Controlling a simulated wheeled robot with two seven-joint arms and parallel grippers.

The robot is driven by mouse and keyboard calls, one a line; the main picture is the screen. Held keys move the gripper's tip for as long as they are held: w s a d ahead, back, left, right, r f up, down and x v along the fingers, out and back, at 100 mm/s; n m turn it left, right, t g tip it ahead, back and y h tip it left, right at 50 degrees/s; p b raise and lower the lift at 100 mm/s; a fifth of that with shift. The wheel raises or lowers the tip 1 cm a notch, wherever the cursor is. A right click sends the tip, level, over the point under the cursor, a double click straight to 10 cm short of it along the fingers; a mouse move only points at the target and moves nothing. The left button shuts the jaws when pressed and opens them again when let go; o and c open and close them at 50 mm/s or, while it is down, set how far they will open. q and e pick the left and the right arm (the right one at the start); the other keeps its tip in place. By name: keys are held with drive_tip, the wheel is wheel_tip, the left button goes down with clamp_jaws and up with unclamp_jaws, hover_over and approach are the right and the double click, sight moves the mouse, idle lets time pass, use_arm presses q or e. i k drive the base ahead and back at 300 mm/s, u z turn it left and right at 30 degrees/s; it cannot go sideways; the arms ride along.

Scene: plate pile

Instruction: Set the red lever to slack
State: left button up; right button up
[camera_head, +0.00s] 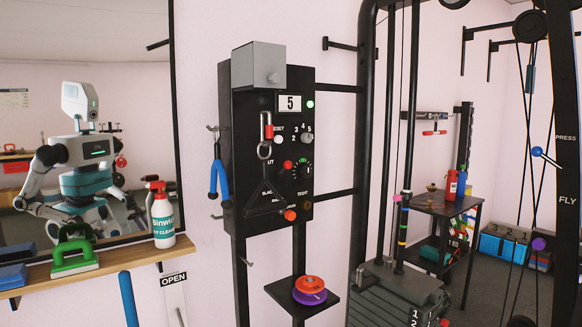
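The black control panel (238,165) stands upright left of the middle. Part of a word starting "SLA" and a word ending "IGHT" show low on it. A black triangular handle (270,202) hangs on a metal clip (264,150) in front and hides much of this area. A red knob (288,165) shows above the words and an orange-red knob (290,215) below them. A red upright piece (267,118) is above the clip. I cannot tell which is the lever's end, nor its setting. Neither of my grippers is directly in view.
A small shelf (329,303) holds a red and a purple disc (309,290). A blue handle (218,180) hangs left of the panel. Black posts and a weight stack (395,285) stand right. A mirror (125,110) and a wooden ledge (110,262) with a spray bottle (162,215) are left.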

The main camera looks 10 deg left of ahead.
sight(287, 165)
drive_tip(key=k, duration=0.65)
drive_tip(key=u, duration=0.2)
drive_tip(key=i, duration=1.45)
drive_tip(key=z, duration=0.95)
